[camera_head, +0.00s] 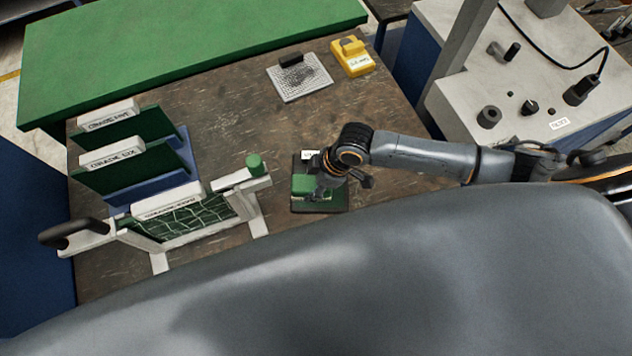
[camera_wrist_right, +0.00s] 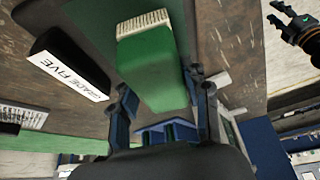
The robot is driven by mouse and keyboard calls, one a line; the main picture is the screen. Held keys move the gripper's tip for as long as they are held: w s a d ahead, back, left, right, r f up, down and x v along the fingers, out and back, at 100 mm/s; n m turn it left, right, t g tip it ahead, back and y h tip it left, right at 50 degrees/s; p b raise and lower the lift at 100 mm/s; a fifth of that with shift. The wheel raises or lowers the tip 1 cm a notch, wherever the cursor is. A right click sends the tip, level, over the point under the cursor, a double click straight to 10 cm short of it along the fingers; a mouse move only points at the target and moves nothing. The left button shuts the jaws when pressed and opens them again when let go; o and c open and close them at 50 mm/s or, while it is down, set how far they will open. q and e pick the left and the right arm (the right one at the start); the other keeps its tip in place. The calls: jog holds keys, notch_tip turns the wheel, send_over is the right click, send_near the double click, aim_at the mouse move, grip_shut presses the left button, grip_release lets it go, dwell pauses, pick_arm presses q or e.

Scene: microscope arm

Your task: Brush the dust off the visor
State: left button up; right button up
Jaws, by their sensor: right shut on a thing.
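My right gripper (camera_head: 326,180) is shut on a green block-shaped brush (camera_head: 303,184), which shows in the right wrist view (camera_wrist_right: 150,70) with pale bristles at its far end. The brush is over a dark green plate (camera_head: 320,208) lying flat on the table; I cannot tell if the bristles touch it. The plate's black grip with a white label ending in "FIVE" (camera_wrist_right: 68,68) shows in the right wrist view. A white frame (camera_head: 258,215) at the left holds a green pane (camera_head: 195,222) with pale lines.
Two labelled dark green plates (camera_head: 125,172) stand in a blue rack (camera_head: 190,160). A textured pad (camera_head: 300,88) with a black grip and a yellow block (camera_head: 352,60) lie at the back. A grey machine (camera_head: 530,100) stands right. The table (camera_head: 225,120) is bare around its middle.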

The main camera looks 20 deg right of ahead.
jog(key=shift+s+d, duration=0.1)
jog(key=shift+d, duration=0.1)
jog(key=shift+s+d, duration=0.3)
jog(key=shift+d, duration=0.55)
jog(key=shift+r, duration=0.1)
jog(key=shift+s+d, duration=0.3)
jog(key=shift+d, duration=0.65)
jog(key=shift+a, duration=0.2)
jog(key=shift+w+a+f, duration=0.1)
jog(key=shift+w+a, duration=0.05)
jog(key=shift+a, duration=0.25)
jog(key=shift+w+a+f, duration=0.1)
jog(key=shift+a, duration=0.3)
jog(key=shift+a, duration=0.15)
